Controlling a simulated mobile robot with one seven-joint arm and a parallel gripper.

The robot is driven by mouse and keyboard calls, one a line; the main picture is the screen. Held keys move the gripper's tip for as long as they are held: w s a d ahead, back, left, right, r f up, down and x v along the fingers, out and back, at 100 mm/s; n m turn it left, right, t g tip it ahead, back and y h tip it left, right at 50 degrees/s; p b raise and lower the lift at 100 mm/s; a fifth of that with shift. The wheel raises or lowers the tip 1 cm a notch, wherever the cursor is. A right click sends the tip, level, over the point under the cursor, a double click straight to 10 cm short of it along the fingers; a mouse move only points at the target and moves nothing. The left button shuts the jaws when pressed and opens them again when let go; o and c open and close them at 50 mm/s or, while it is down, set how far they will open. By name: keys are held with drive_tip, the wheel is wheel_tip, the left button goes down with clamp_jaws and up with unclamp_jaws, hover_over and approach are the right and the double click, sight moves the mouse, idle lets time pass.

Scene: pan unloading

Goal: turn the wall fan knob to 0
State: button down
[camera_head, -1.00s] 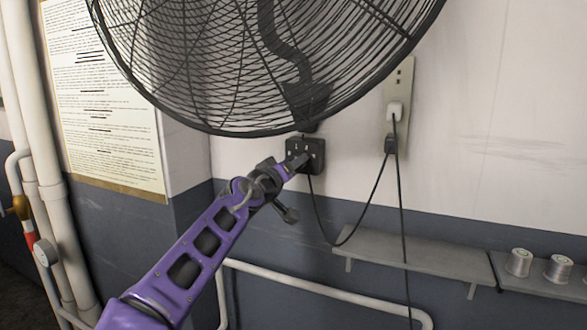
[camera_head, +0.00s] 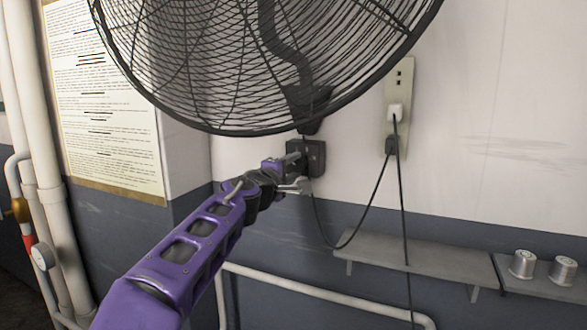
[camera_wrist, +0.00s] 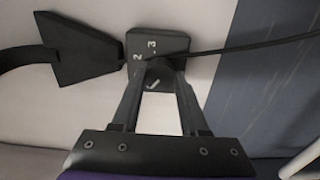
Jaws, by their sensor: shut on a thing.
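The wall fan (camera_head: 250,60) hangs above, with its black control box (camera_head: 314,157) on the wall just below it. In the wrist view the control box (camera_wrist: 150,45) shows the white marks 2 and 3 and another white mark lower down. The dark round knob (camera_wrist: 160,72) is on the box, between my fingertips. My gripper (camera_wrist: 162,80) is shut on the knob. It also shows in the head view (camera_head: 296,160) at the box's left side. The 0 mark and the knob's pointer cannot be made out.
A black cord (camera_head: 350,236) hangs from the box to a wall socket (camera_head: 396,110). A grey shelf (camera_head: 430,258) and two metal spools (camera_head: 543,267) are at lower right. White pipes (camera_head: 45,180) and a notice board (camera_head: 105,110) are at left.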

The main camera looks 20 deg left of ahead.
drive_tip(key=shift+r+n, duration=0.1)
drive_tip(key=shift+n, duration=1.1)
drive_tip(key=shift+c, duration=2.1)
unclamp_jaws()
drive_tip(key=shift+s, duration=0.1)
